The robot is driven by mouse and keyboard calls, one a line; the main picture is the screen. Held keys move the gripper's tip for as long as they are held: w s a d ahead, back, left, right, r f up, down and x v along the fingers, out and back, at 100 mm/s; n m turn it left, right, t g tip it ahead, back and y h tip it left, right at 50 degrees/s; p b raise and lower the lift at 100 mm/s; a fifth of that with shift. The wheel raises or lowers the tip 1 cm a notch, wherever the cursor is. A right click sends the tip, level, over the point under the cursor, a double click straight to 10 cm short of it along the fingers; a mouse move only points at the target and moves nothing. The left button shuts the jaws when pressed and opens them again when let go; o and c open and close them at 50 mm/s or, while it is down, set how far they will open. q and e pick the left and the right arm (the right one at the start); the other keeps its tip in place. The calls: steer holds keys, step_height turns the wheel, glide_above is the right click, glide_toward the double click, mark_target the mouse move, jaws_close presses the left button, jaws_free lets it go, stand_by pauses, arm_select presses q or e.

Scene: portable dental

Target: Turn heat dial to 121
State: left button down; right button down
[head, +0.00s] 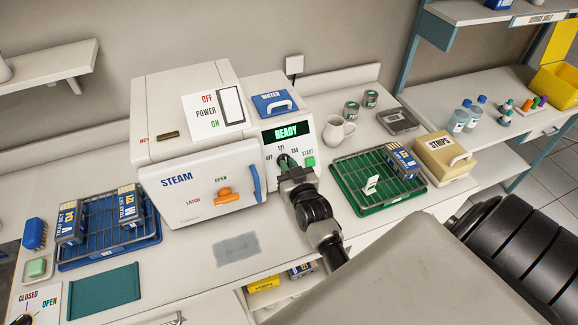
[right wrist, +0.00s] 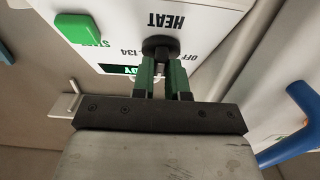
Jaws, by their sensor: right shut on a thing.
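The heat dial (right wrist: 160,46) is a dark round knob on the white steam unit's front panel (head: 273,178). My right gripper (head: 287,162) is at the panel, its green fingers shut on the dial. In the right wrist view, the right gripper (right wrist: 162,75) shows both fingers against the knob. The marks OFF, 121 and 134 surround the dial in the head view. The dial's pointer is hidden, so I cannot tell its setting. The display (head: 286,132) above reads READY. My left gripper is not in view.
A green START button (head: 310,162) sits right of the dial. The steam unit's blue door handle (head: 256,183) and orange latch (head: 224,196) are to the left. A green rack (head: 345,196) and a white jug (head: 338,131) stand right. A grey patch (head: 237,249) lies in front.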

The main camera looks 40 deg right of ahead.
steer(key=c, duration=1.1)
jaws_free()
steer(key=shift+c, duration=0.2)
steer(key=shift+s, duration=0.1)
steer(key=b+v, duration=0.2)
steer(key=v, duration=0.8)
steer(key=shift+s+b, duration=0.35)
